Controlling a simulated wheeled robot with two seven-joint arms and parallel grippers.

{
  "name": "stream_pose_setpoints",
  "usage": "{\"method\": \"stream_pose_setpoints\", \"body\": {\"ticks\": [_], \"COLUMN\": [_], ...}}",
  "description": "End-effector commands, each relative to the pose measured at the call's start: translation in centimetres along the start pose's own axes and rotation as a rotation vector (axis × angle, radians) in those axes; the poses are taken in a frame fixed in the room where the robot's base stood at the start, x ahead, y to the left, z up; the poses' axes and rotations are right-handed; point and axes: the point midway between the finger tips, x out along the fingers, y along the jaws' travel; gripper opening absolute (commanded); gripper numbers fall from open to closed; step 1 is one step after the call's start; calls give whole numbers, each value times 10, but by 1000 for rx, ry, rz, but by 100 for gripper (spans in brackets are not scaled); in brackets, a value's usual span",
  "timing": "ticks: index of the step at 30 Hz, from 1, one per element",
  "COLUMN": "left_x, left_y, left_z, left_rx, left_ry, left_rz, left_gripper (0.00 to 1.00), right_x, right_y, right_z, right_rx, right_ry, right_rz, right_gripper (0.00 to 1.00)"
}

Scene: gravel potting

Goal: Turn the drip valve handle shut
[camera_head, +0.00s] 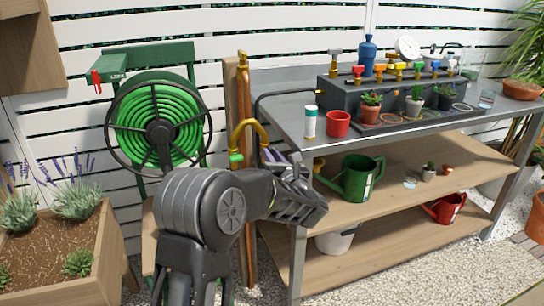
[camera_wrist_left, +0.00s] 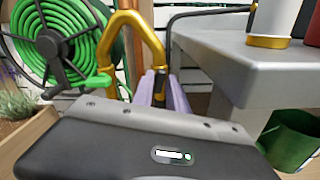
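A brass gooseneck tap (camera_head: 250,124) with a green handle (camera_head: 236,158) stands on a copper pipe left of the bench; they also show in the left wrist view, the tap (camera_wrist_left: 128,24) and its green handle (camera_wrist_left: 97,82). I cannot tell for certain whether this is the drip valve. My left gripper (camera_head: 272,156) is at the end of the tap's downturned arm, to the right of the green handle. In the left wrist view its purple-grey fingers (camera_wrist_left: 164,88) are close together with something dark between them. Whether they grip it is unclear. My right gripper is not in view.
A metal bench (camera_head: 290,110) stands to the right, its corner close to my left gripper. It bears a grey box (camera_head: 345,94) with several coloured valve handles, a red cup (camera_head: 338,123) and pots. A green hose reel (camera_head: 160,125) stands left. A green watering can (camera_head: 360,178) is below.

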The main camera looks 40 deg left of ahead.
Motion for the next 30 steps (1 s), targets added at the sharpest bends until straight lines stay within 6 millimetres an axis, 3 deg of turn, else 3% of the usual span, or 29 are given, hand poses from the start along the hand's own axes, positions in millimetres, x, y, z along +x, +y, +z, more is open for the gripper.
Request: {"method": "stream_pose_setpoints", "body": {"ticks": [6,30], "left_x": [0,0], "left_y": [0,-1], "left_z": [0,-1], "left_rx": [0,72], "left_ry": [0,-1], "left_rz": [0,-1], "left_gripper": [0,0], "right_x": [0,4], "right_y": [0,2], "right_z": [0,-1], "right_rx": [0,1], "right_ry": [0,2], "right_rz": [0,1], "right_gripper": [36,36]}}
